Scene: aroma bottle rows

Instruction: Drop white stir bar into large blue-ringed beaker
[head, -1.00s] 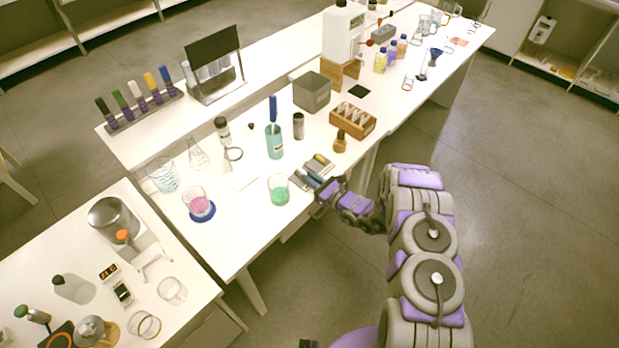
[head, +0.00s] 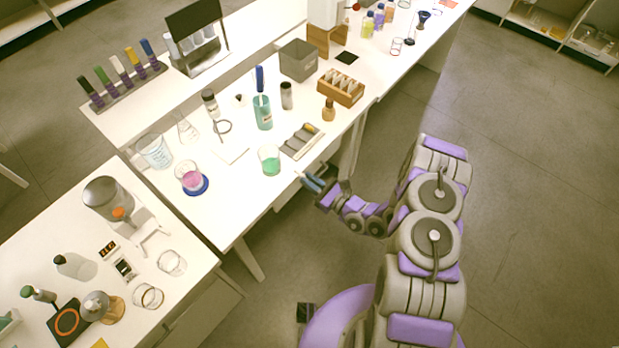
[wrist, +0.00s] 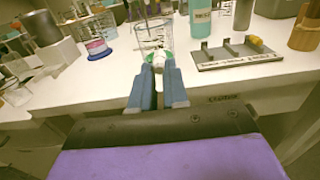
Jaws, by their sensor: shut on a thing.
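My gripper (head: 307,180) is shut on the white stir bar (wrist: 158,60), just off the table's front edge. In the wrist view the bar sits between the blue fingertips (wrist: 158,82). A large clear beaker with bluish marks (head: 154,151) stands at the table's left end; I cannot make out a ring on it clearly. A smaller beaker with pink liquid (head: 191,176) stands on a blue disc in front of it. A beaker with green liquid (head: 269,160) stands near the front edge, directly behind the bar in the wrist view.
A grey slotted tray (head: 302,141) with a yellow piece lies right of the green beaker. A teal bottle (head: 263,112), a flask (head: 187,129) and a ring stand (head: 222,127) stand farther back. Open floor lies in front.

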